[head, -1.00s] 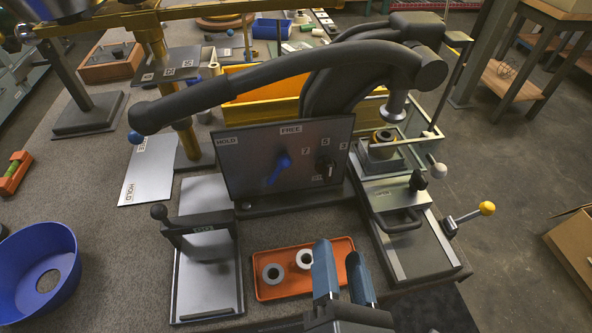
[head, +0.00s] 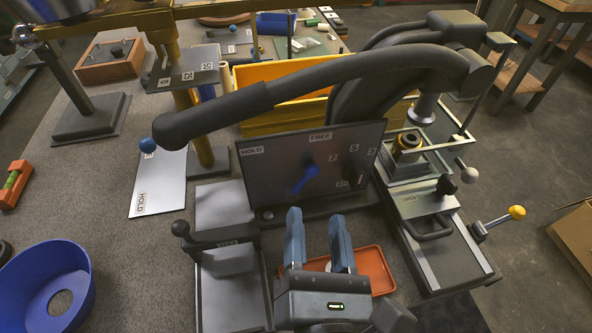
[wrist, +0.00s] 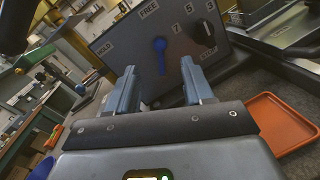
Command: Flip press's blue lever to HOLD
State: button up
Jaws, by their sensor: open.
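The press's upright dark panel (head: 275,180) carries a blue lever (head: 304,178), slanting from upper right to lower left. The HOLD label (head: 251,151) is at the panel's upper left and the FREE label (head: 320,136) at its top middle. My gripper (head: 316,214) is open and empty in front of the panel, below the lever. In the wrist view the lever (wrist: 161,54) shows between the two fingertips (wrist: 158,70), beyond them; I see no contact. The HOLD label (wrist: 104,48) is left of the lever there.
A black dial (wrist: 205,32) sits right of the lever. The press's long dark handle (head: 310,85) passes above the panel. A black-handled clamp (head: 215,238) stands left of my gripper; an orange tray (head: 372,268) lies partly behind it. A blue bowl (head: 75,290) is far left.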

aim_at(312, 177)
jog(key=w, duration=0.5)
jog(key=w+p, duration=0.1)
jog(key=w, duration=0.1)
jog(key=shift+w+a, duration=0.35)
grip_shut()
dwell(0.4)
